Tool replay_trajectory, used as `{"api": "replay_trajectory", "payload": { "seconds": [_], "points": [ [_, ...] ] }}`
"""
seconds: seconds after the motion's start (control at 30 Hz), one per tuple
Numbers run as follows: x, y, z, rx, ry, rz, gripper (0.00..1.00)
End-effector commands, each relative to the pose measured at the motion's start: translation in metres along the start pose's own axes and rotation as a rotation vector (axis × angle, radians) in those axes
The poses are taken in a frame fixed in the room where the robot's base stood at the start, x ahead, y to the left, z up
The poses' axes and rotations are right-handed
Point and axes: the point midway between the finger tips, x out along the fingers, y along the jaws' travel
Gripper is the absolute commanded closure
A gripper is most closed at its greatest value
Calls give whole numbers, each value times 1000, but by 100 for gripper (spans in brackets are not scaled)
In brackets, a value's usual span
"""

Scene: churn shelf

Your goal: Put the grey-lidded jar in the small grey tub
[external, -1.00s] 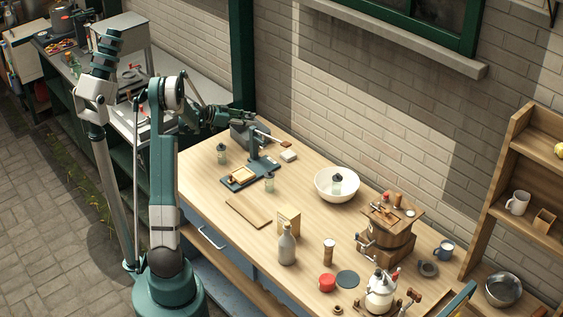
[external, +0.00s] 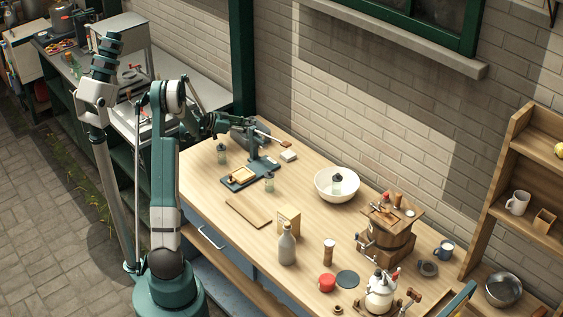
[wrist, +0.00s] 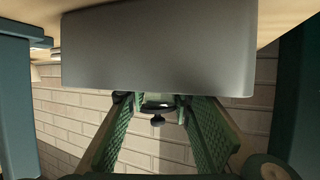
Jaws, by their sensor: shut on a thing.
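My gripper (wrist: 158,102) is shut in the wrist view, its green ridged fingers on either side of a dark grey knobbed lid (wrist: 157,120). I take this to be the grey-lidded jar; its body is hidden behind a plain grey box-like surface (wrist: 158,45). That surface fills the upper middle, close to the camera; I cannot tell whether it is the small grey tub. In the external view my gripper (external: 229,126) is at the table's far left end, beside the grey press (external: 258,137), and its held jar cannot be made out.
A dark-lidded glass jar (external: 222,154) stands in front of my gripper, and another (external: 337,186) is in the white bowl (external: 322,187). A glass (external: 269,183) stands beside the press base.

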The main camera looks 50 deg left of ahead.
Motion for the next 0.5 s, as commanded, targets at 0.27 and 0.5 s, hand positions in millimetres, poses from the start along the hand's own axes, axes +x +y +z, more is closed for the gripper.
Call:
{"api": "replay_trajectory", "payload": {
  "seconds": [0.27, 0.5],
  "points": [
    [1, 0, 2, 0, 0, 0, 92],
    [1, 0, 2, 0, 0, 0, 61]
  ]
}}
